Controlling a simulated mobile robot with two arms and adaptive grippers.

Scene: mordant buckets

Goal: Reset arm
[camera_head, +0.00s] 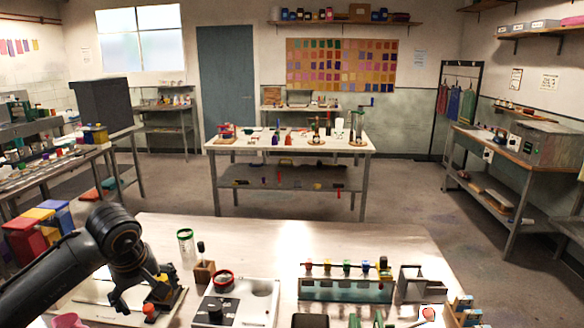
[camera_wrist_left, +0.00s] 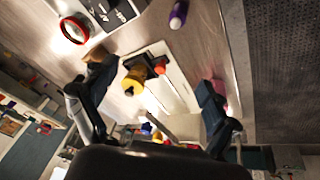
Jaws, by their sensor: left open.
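My left arm comes in from the left in the head view. Its dark gripper (camera_head: 150,296) is low over the left part of the near table (camera_head: 235,232). In the left wrist view the two fingers of the gripper (camera_wrist_left: 155,84) stand wide apart, with nothing clasped between them. Beyond the gap lie a yellow round piece (camera_wrist_left: 133,80) with a black part and an orange-red piece (camera_wrist_left: 160,68), at a pale flat board (camera_wrist_left: 176,98). I cannot tell how far below the fingers they are. My right gripper does not show.
Near the left gripper stand a green-rimmed jar (camera_head: 186,243), a wooden block with a dark-handled tool (camera_head: 204,272), and a red-ringed dish (camera_head: 223,280). A rack with coloured-top pieces (camera_head: 346,288) stands further right. The table's back strip is mostly clear.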

